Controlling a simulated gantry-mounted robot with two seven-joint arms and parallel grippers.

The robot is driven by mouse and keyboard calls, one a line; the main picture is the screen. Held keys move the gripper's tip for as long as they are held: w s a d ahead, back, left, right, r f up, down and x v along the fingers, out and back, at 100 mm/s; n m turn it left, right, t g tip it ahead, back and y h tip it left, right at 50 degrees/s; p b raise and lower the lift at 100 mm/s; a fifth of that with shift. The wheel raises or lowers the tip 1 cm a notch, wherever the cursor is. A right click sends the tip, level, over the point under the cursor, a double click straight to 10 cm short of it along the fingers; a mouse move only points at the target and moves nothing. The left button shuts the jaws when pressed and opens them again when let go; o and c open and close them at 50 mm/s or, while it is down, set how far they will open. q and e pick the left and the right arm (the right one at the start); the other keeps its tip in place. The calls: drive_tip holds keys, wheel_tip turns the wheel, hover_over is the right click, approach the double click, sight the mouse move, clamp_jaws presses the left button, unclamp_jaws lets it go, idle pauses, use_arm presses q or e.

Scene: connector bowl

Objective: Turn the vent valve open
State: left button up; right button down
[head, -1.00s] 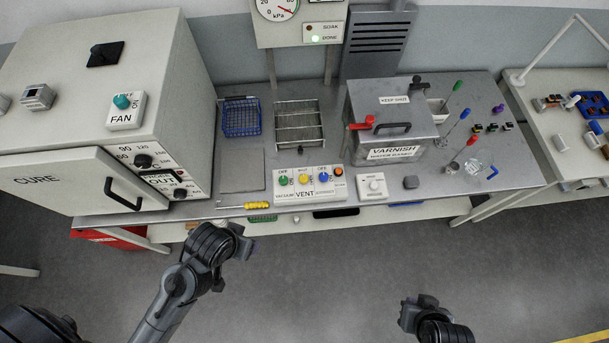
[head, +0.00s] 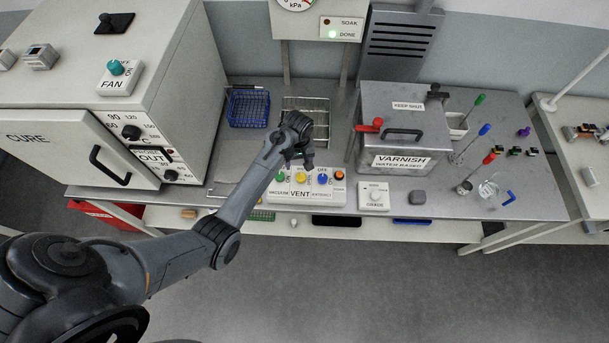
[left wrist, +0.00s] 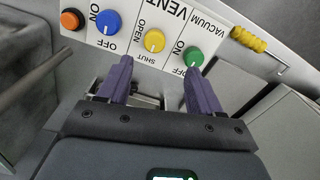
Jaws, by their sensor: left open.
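The vent valve is a yellow knob (head: 300,178) in the middle of a white panel (head: 285,196) marked VENT. In the left wrist view the yellow knob (left wrist: 154,40) has OPEN and SHUT labels beside it; I cannot tell where it points. My left gripper (head: 304,163) is over the panel's back edge. In the left wrist view its two purple fingers (left wrist: 158,72) are spread apart and empty, with the yellow knob beyond the gap. I cannot see contact with any knob. My right gripper is out of view.
A green knob (left wrist: 193,57) and a blue knob (left wrist: 108,22) flank the yellow one, with an orange button (left wrist: 72,19) past the blue. A varnish tank (head: 405,128) stands right of the panel. The cure oven (head: 165,60) is at left.

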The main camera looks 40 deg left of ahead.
sight(301, 175)
use_arm(q)
drive_tip(key=f, duration=1)
drive_tip(key=shift+w+b, duration=0.4)
drive_tip(key=c, duration=1.1)
drive_tip(key=shift+o, duration=0.2)
